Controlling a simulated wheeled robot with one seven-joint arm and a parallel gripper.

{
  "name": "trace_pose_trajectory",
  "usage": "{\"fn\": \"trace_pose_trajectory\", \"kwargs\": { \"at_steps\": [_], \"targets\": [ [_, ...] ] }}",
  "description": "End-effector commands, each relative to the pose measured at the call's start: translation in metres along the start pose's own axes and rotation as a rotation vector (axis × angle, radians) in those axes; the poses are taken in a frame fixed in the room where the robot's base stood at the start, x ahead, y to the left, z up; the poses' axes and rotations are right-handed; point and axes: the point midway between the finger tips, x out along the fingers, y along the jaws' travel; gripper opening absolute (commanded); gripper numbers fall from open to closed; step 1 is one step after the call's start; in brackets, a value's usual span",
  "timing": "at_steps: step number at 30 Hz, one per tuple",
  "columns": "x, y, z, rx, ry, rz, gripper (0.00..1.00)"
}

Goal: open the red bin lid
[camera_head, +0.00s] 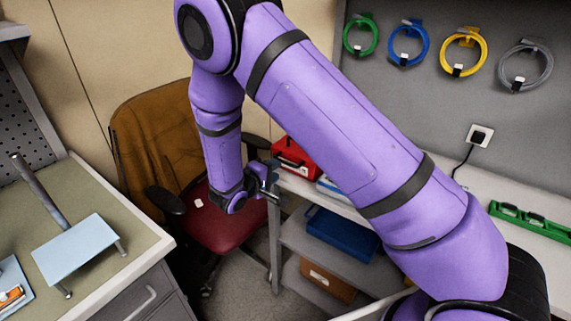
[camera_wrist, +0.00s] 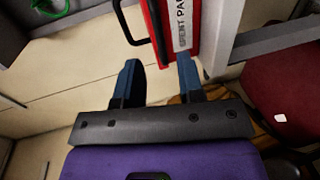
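The red bin (camera_head: 294,157) sits at the left end of the bench shelf, partly behind my arm. In the wrist view the red bin (camera_wrist: 156,22) is at the top centre, with a white panel of cut-off lettering and a thin black handle (camera_wrist: 127,22) on its left side. Its lid looks shut in the head view, but most of it is small or hidden. My gripper (camera_head: 273,182) is just left of and below the bin. In the wrist view my gripper (camera_wrist: 158,75) has its two blue fingertips apart with nothing between them.
A blue bin (camera_head: 342,232) and a brown box (camera_head: 328,279) are on lower shelves. A chair with a red seat (camera_head: 222,219) and brown jacket (camera_head: 160,140) stands close left of the bench. A left counter (camera_head: 110,235) holds a pale blue stand (camera_head: 77,249).

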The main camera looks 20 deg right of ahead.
Motion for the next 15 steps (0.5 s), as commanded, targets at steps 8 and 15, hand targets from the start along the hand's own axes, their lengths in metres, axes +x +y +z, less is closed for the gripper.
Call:
{"fn": "trace_pose_trajectory", "kwargs": {
  "at_steps": [8,15],
  "targets": [
    [0.048,0.000,0.001,-0.001,-0.003,0.001,0.35],
    [0.068,0.000,0.001,0.000,-0.002,0.000,0.35]
  ]
}}
